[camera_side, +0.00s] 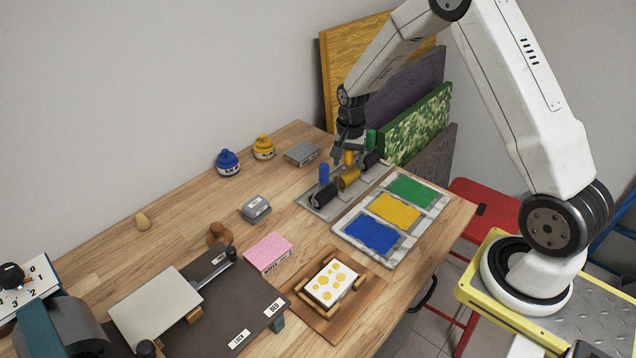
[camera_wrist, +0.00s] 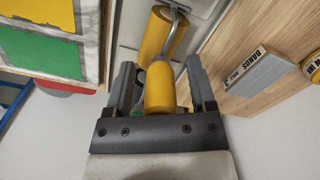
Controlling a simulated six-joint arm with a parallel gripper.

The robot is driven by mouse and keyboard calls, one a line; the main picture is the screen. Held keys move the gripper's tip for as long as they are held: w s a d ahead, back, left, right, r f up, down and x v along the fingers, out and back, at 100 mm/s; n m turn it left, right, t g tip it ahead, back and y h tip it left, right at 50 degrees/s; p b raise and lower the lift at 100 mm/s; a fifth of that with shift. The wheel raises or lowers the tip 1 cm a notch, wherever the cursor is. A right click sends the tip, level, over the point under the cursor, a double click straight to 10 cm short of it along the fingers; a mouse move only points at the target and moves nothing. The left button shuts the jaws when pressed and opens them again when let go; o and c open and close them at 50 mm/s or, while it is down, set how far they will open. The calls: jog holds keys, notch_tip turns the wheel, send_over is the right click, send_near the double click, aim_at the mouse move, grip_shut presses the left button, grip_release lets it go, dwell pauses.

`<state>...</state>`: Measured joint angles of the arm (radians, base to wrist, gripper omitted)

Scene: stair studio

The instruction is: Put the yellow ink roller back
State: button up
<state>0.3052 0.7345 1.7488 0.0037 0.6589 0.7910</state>
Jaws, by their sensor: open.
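The yellow ink roller lies in the middle of a grey rack (camera_side: 312,206), its ink-coated drum (camera_side: 348,178) between two dark rollers. Its yellow handle (camera_side: 349,157) stands up toward my gripper (camera_side: 347,148). In the wrist view, the drum (camera_wrist: 157,32) is beyond the fingertips, and a bent metal rod joins it to the yellow handle (camera_wrist: 160,88). My gripper (camera_wrist: 161,82) is open, with one finger on each side of the handle.
The blue-handled roller (camera_side: 323,174) and the green-handled roller (camera_side: 371,139) flank it closely. A slab with green, yellow (camera_side: 395,210) and blue ink patches lies in front. Ink pots (camera_side: 263,147) and a grey box (camera_side: 302,153) stand behind. Upright boards (camera_side: 415,125) lean on the wall.

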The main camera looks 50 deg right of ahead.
jog(key=shift+r, duration=0.15)
notch_tip(320, 180, up, 13)
jog(key=shift+f, duration=0.15)
dwell(0.5)
jog(key=shift+s+a, duration=0.1)
dwell(0.4)
jog(key=s+a+f+n+t, duration=0.2)
jog(key=s+a+f+n, duration=0.2)
jog(key=s+a+n, duration=0.8)
jog(key=s+a, duration=0.1)
jog(key=s, duration=0.3)
jog(key=shift+a+n+t, duration=0.3)
jog(key=shift+a, duration=0.1)
jog(key=shift+f, duration=0.1)
